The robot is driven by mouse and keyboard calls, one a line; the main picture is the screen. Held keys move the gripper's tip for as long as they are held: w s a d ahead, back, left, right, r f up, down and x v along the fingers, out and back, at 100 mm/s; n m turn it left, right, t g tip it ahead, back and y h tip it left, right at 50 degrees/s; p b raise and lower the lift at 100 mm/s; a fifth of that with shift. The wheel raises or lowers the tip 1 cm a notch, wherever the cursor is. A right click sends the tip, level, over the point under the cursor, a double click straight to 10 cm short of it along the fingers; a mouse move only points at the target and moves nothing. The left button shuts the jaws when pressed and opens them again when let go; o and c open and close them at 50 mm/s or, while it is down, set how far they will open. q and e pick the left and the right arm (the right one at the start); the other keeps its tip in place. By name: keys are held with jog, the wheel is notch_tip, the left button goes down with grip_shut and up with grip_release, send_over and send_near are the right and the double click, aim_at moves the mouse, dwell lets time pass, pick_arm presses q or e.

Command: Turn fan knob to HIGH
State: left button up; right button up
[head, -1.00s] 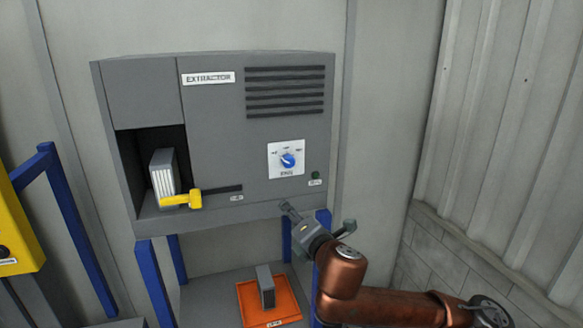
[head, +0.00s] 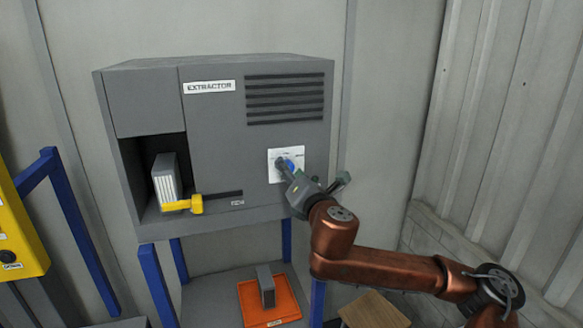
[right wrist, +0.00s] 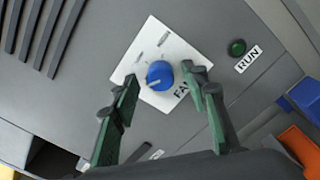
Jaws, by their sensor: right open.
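The blue fan knob (right wrist: 160,75) sits on a white label plate (right wrist: 150,50) on the front of the grey extractor (head: 215,130). In the right wrist view its pale pointer line points left and slightly down, away from the word FAN. My right gripper (head: 283,165) is at the knob and covers part of it in the head view. Its two fingers are apart, one on each side of the knob (right wrist: 158,88); I cannot tell whether they touch it. My left gripper is not in view.
A green RUN button (right wrist: 237,47) is close by the label plate. A yellow handle (head: 190,204) sticks out at the lower left, beside a filter block (head: 165,182) in an open bay. An orange tray (head: 283,300) lies below.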

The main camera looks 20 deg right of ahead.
jog(key=shift+w, duration=0.2)
jog(key=shift+c, duration=0.3)
grip_shut()
